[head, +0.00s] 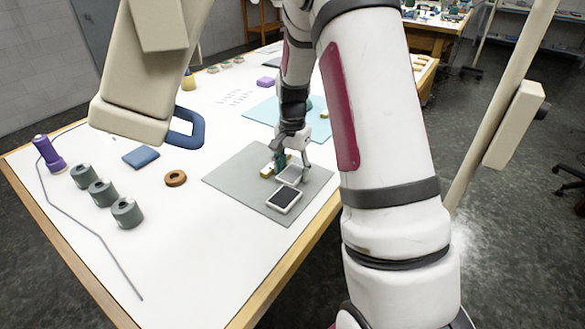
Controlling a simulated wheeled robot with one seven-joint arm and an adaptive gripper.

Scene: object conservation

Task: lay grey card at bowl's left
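My gripper (291,158) points down over the grey mat (235,178), near the table's right edge. A small light-grey, flat square piece (290,175), possibly the grey card, is just below my fingertips. I cannot tell whether they touch it or whether the fingers are closed. A dark teal shape and a yellowish block (267,171) are beside the fingers, partly covered. A dark pad in a white frame (284,200) lies nearer on the mat. I cannot clearly make out a bowl; a teal thing on the blue mat (262,111) is mostly hidden behind my arm.
Left of the mat are a brown ring (175,178), a blue pad (141,158), several grey-green spools (103,192) and a purple spool (49,152). A grey cord (92,238) runs along the left. White table (195,245) is bare in front of the mat.

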